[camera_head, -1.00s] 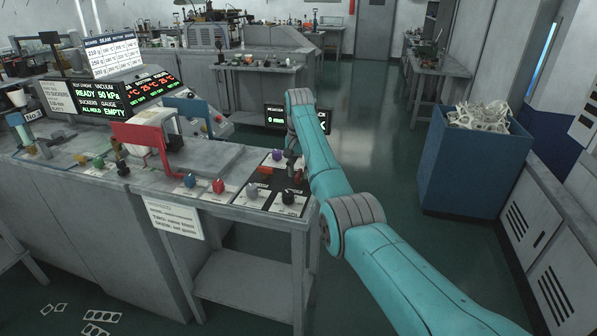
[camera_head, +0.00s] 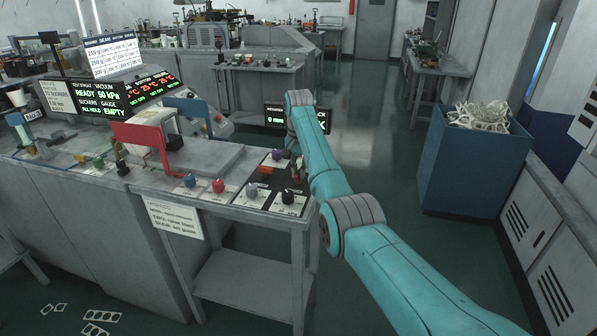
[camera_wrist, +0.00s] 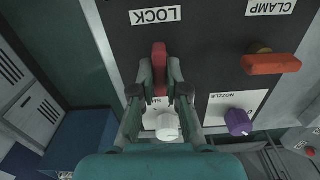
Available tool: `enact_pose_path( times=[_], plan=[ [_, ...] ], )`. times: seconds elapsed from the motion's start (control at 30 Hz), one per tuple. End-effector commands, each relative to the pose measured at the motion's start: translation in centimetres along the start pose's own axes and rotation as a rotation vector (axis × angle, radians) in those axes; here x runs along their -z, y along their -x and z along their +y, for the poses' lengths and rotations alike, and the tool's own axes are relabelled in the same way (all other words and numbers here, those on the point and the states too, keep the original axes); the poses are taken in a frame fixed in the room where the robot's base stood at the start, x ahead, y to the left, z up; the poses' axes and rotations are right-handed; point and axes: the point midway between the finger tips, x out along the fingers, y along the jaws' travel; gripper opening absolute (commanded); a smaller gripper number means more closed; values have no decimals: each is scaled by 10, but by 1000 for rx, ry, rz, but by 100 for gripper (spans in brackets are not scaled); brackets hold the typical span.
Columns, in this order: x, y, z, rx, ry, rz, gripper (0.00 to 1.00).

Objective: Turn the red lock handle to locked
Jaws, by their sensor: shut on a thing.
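The red lock handle (camera_wrist: 159,56) stands on the dark panel below the LOCK label (camera_wrist: 155,15) in the wrist view. Its long side runs up and down in that picture, in line with the fingers. My gripper (camera_wrist: 160,76) is shut on it, one finger on each side. The lower part of the handle is partly hidden between the fingers. In the head view my arm reaches to the right end of the control bench, and its wrist hides much of the gripper and the handle.
An orange-red clamp handle (camera_wrist: 270,64) lies crosswise to the right under the CLAMP label. A purple nozzle knob (camera_wrist: 238,122) and a white knob (camera_wrist: 167,126) sit close by. A blue bin (camera_head: 470,165) stands right of my arm, with clear floor between.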

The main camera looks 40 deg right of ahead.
Motion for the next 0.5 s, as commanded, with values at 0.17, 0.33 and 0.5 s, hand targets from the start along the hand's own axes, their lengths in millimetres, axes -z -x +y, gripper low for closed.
enact_pose_path(
  times=[0.17,0.33,0.5],
  plan=[
    [0,0,0,0,-108,0,0],
    [0,0,0,0,-257,0,0],
    [0,0,0,0,-419,0,0]
  ],
)
